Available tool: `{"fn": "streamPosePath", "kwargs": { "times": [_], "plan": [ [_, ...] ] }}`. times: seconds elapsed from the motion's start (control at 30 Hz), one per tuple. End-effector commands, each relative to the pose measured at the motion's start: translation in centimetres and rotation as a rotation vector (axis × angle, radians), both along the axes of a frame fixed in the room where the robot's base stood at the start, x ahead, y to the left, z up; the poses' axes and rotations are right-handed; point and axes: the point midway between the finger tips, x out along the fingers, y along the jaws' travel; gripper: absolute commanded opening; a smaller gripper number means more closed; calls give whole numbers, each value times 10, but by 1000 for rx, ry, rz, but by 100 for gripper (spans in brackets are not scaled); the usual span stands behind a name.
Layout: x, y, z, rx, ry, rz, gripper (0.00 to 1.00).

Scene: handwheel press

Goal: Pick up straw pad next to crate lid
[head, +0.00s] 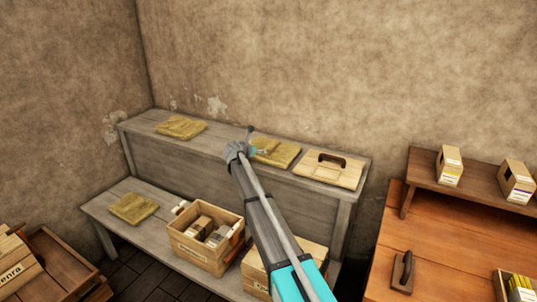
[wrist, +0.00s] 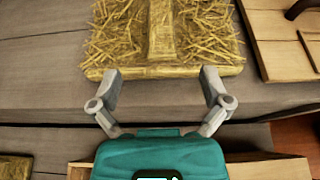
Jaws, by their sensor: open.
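The straw pad (head: 280,153) next to the crate lid lies flat on the upper shelf of the grey bench, partly hidden by my arm in the head view. In the wrist view the same straw pad (wrist: 165,35) fills the top middle, with a raised band down its centre. The crate lid (head: 330,170), pale wood with a dark handle, lies just to its right; its edge also shows in the wrist view (wrist: 285,50). My gripper (wrist: 160,80) is open and empty, its fingertips at the pad's near edge. I cannot tell whether they touch it.
Another straw pad (head: 181,127) lies at the left of the upper shelf, and one (head: 133,207) on the lower shelf. An open crate (head: 205,246) with boxes stands below. A reddish table (head: 440,250) is at the right. The wall rises behind the bench.

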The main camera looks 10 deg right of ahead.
Motion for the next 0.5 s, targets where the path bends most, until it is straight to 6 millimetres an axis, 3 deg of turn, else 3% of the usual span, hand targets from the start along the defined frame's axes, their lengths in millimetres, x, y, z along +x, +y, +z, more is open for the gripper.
{"fn": "streamPosePath", "kwargs": {
  "times": [0.5],
  "plan": [
    [8,-5,-5,1,1,0,97]
  ]
}}
